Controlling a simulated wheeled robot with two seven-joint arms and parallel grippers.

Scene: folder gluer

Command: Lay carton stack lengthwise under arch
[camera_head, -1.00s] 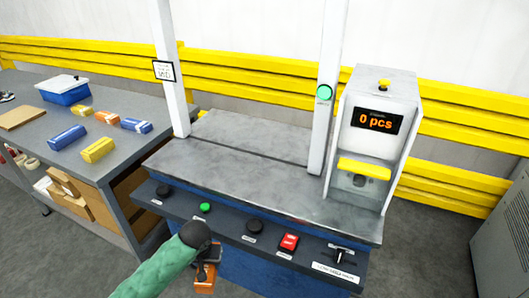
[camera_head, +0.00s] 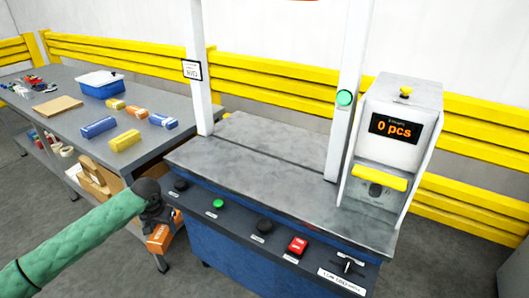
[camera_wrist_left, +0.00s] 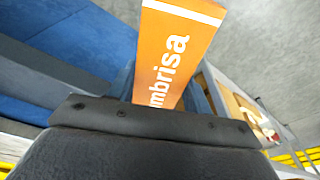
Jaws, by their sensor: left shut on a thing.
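My left gripper (camera_head: 158,226) is shut on an orange carton stack (camera_head: 160,239), in front of the machine's left front corner and below its table top. The arch is two white posts, a left one (camera_head: 199,70) and a right one (camera_head: 345,100), rising from the grey machine table (camera_head: 255,160). The table under the arch is bare. My right gripper is not in view.
A control panel with a green button (camera_head: 217,203), a black knob (camera_head: 264,227) and a red switch (camera_head: 297,245) runs along the machine's front. A counter unit (camera_head: 398,135) reading "0 pcs" stands at the right. A side table (camera_head: 185,135) at the left holds several cartons and a blue box (camera_head: 101,86).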

